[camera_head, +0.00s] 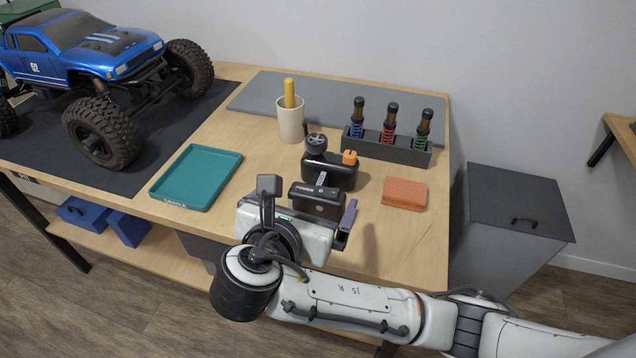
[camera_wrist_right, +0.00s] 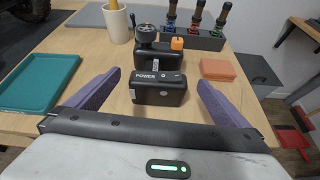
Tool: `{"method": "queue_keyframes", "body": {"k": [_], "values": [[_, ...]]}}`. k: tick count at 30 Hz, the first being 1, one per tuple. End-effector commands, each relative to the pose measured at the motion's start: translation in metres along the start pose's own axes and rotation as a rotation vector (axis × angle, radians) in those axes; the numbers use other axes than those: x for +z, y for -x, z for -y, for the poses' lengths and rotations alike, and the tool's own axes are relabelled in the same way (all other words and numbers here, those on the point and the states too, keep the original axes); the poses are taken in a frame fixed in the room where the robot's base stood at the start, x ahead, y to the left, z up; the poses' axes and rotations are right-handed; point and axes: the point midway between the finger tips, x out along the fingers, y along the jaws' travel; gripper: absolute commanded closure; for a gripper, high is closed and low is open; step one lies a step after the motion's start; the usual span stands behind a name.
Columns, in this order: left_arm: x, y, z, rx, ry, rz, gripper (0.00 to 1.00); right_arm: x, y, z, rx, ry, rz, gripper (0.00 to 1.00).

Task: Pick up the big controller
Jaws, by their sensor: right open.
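The big controller (camera_head: 330,172) is black, with a dark wheel (camera_head: 316,142) on top and an orange part (camera_head: 349,157) at its right. A black block marked POWER (camera_head: 317,203) is at its near side and seems to belong to it; the join is not clear. In the wrist view the controller body (camera_wrist_right: 160,66) is behind the POWER block (camera_wrist_right: 158,91). My right gripper (camera_head: 308,205) is open, with a purple finger on either side of the POWER block. Gaps show between block and fingers in the wrist view (camera_wrist_right: 159,80). My left gripper is out of view.
A teal tray (camera_head: 190,204) lies left and an orange-brown block (camera_head: 404,193) right. Behind stand a cup (camera_head: 290,121) holding a yellow stick and a dark rack (camera_head: 400,151) with three shock absorbers. A blue crawler (camera_head: 85,45) is at left. Bare wood lies around the orange-brown block.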

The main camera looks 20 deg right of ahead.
Motion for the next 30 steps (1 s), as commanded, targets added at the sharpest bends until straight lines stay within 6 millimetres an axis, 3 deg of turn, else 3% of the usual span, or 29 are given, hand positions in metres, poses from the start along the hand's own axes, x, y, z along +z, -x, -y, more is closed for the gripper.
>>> {"method": "queue_keyframes", "body": {"k": [1, 8, 30], "values": [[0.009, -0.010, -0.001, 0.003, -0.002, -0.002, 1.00, -0.010, -0.006, -0.001, 0.000, 0.017, 0.019, 0.00], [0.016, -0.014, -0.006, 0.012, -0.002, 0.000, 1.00, -0.013, -0.016, -0.003, -0.006, 0.068, 0.057, 0.00], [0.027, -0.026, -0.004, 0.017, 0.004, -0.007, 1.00, -0.008, -0.107, -0.004, -0.006, 0.069, 0.054, 0.00]]}}
